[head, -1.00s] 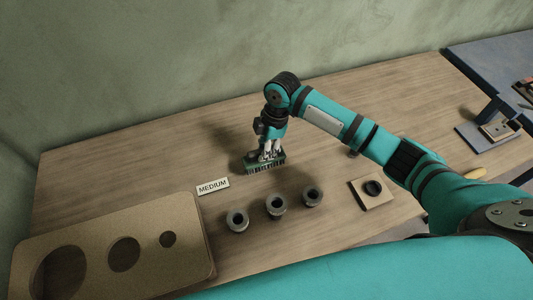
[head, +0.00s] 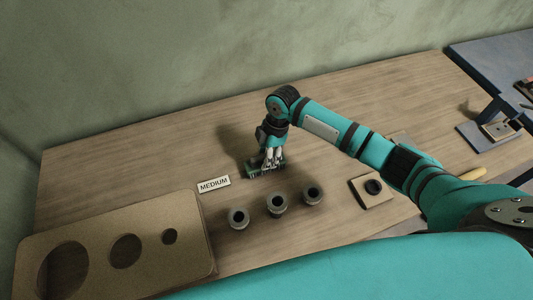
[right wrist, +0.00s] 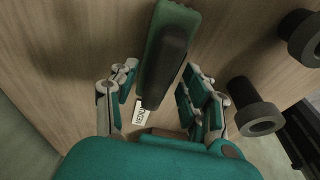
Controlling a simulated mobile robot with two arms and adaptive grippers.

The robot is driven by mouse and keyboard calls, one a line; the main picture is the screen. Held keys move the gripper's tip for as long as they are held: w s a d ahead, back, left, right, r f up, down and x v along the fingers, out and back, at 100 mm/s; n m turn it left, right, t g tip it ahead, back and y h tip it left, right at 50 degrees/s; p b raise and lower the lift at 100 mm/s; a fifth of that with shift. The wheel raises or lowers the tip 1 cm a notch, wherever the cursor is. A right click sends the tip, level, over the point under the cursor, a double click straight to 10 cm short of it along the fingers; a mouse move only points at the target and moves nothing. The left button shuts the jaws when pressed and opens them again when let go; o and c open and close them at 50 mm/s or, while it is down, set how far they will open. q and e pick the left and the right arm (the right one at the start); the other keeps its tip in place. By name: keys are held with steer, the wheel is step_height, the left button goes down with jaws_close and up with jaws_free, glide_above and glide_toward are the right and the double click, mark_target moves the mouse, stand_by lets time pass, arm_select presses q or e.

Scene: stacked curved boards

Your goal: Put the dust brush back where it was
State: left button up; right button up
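The dust brush (head: 264,171), with a green body and a dark handle, is at the middle of the wooden table, left of centre in the head view. It appears to rest on the tabletop. It also shows in the right wrist view (right wrist: 166,60), lying lengthwise between the fingers. My right gripper (head: 271,158) points down over the brush. In the right wrist view its fingers (right wrist: 157,88) stand apart on both sides of the handle, with a clear gap on the left and little gap on the right. My left gripper is not in view.
A MEDIUM label (head: 214,184) lies left of the brush. Three dark hollow cylinders (head: 277,205) stand in front of it. A board with round holes (head: 195,235) is at front left, and a square block with a ring (head: 361,186) at right. The table behind is clear.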

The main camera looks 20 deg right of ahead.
steer(key=shift+r, duration=0.45)
step_height(320, 180, up, 11)
steer(key=d+b, duration=0.2)
steer(key=shift+d, duration=0.2)
